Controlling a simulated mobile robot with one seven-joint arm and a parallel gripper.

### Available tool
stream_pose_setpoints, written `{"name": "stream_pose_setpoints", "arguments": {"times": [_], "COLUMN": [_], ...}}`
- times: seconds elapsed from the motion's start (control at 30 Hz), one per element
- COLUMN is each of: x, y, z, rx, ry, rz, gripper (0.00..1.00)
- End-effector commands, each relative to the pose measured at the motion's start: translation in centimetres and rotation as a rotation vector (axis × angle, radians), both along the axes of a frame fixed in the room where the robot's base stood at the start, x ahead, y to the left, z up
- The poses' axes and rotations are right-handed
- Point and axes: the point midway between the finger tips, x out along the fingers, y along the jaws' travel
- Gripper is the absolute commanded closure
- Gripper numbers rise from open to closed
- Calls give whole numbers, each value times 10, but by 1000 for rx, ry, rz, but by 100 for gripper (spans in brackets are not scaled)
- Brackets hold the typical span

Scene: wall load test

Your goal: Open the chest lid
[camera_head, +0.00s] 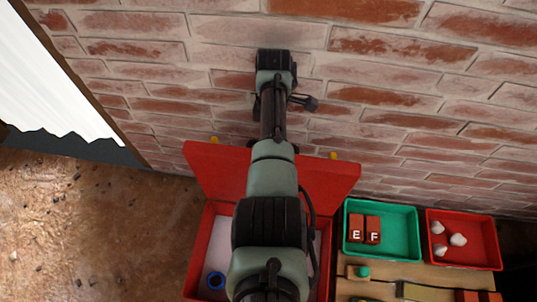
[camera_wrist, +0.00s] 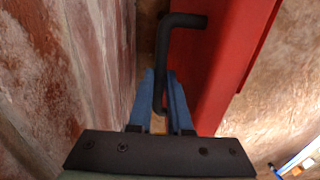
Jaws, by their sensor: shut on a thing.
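The red chest (camera_head: 192,272) stands against the brick wall in the head view, with a pale inside partly hidden by my arm. Its red lid (camera_head: 212,170) is raised and stands up at the wall side, so the chest is open. In the wrist view the lid (camera_wrist: 205,70) fills the upper right, with a black bent handle (camera_wrist: 164,50) beside it. My gripper (camera_wrist: 160,78) has blue fingers shut on the lower part of this handle. In the head view my arm covers the middle of the lid, and the fingers and handle cannot be made out.
To the right, a green tray (camera_head: 410,255) holds two red blocks marked E and F, and a red tray (camera_head: 490,262) holds pale lumps. A wooden surface (camera_head: 400,273) lies in front. The brick wall (camera_head: 400,90) is close behind the lid.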

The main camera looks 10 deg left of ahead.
Motion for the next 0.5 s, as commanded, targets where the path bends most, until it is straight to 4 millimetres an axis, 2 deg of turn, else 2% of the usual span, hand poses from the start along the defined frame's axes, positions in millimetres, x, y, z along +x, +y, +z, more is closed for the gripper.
{"name": "stream_pose_setpoints", "arguments": {"times": [0.03, 0.5], "x": [-1, 9], "y": [0, 0], "z": [-11, -10], "rx": [2, 2], "ry": [13, 18], "rz": [1, 2], "gripper": [100, 100]}}
